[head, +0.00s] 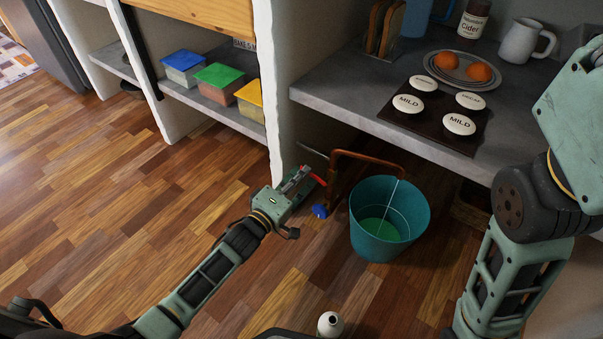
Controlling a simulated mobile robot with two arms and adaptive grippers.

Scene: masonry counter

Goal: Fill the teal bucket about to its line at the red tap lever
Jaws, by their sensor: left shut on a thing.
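The teal bucket (364,215) stands upright on the wooden floor below the counter. A copper tap pipe (368,157) arches over it. A thin pale stream (390,208) runs from the spout into the bucket, and a lighter green pool (379,229) shows at its bottom. A thin line (403,214) curves round the inner wall above the pool. The red tap lever (317,179) is beside the pipe, left of the bucket. My left gripper (301,184) is shut on the red lever; its fingers are partly hard to make out. My right gripper is out of view.
A blue knob (320,210) sits low beside the tap. Lidded boxes (219,82) sit on a shelf at left. The floor left of my arm is clear.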

